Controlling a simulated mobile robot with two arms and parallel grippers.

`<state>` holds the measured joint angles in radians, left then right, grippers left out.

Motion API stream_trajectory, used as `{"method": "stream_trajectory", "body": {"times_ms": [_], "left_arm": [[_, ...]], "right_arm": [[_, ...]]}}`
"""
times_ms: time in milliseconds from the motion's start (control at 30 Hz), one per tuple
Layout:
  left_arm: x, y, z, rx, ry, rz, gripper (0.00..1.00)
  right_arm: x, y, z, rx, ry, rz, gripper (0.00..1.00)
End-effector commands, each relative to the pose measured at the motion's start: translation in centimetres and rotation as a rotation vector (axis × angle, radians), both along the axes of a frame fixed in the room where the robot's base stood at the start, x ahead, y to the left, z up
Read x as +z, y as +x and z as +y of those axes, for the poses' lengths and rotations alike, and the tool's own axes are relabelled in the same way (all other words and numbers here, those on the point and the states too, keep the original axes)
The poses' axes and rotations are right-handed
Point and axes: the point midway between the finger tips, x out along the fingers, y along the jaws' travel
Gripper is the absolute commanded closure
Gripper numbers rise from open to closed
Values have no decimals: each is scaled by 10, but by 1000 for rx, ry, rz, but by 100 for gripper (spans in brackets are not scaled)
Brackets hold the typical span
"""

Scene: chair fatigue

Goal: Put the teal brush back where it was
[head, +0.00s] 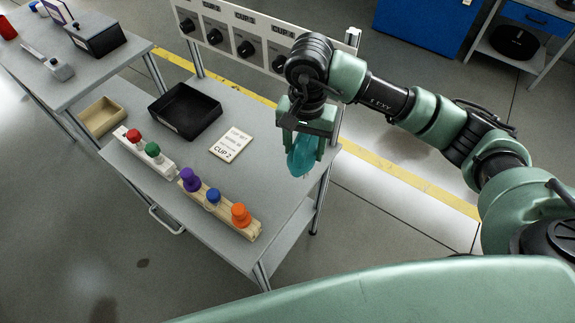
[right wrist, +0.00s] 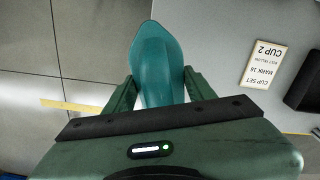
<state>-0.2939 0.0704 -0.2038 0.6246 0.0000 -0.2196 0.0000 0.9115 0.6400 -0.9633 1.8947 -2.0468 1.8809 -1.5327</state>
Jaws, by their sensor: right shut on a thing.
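The teal brush (head: 300,160) is between the fingers of my right gripper (head: 306,148), above the right edge of the grey table (head: 240,180). In the right wrist view, the teal brush (right wrist: 156,65) stands out between the two green fingers of my right gripper (right wrist: 158,92), which are shut on it. Only its smooth teal body shows there; the part within the gripper is hidden. My left gripper is in neither view.
The table bears a black tray (head: 185,112), a "CUP 2" card (head: 231,143), and two wooden racks with coloured knobs, one pale (head: 160,162) and one tan (head: 248,228). A panel with dials (head: 245,48) stands behind. A tan bin (head: 102,117) sits lower left.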

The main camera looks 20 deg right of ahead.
Motion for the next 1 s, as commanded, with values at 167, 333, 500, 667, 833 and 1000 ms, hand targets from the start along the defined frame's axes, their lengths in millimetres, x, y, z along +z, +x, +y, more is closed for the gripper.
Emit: {"method": "stream_trajectory", "body": {"times_ms": [167,333,500,667,833,1000], "left_arm": [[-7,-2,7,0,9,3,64],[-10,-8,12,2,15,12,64],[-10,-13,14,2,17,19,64],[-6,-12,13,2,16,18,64],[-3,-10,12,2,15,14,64],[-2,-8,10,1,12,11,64]], "right_arm": [[56,38,18,-223,15,1,83],[71,47,24,-308,19,12,83],[36,45,24,-315,18,20,83],[-7,45,24,-315,17,18,83],[-49,45,24,-314,18,16,83],[-74,46,24,-314,18,13,83]]}}
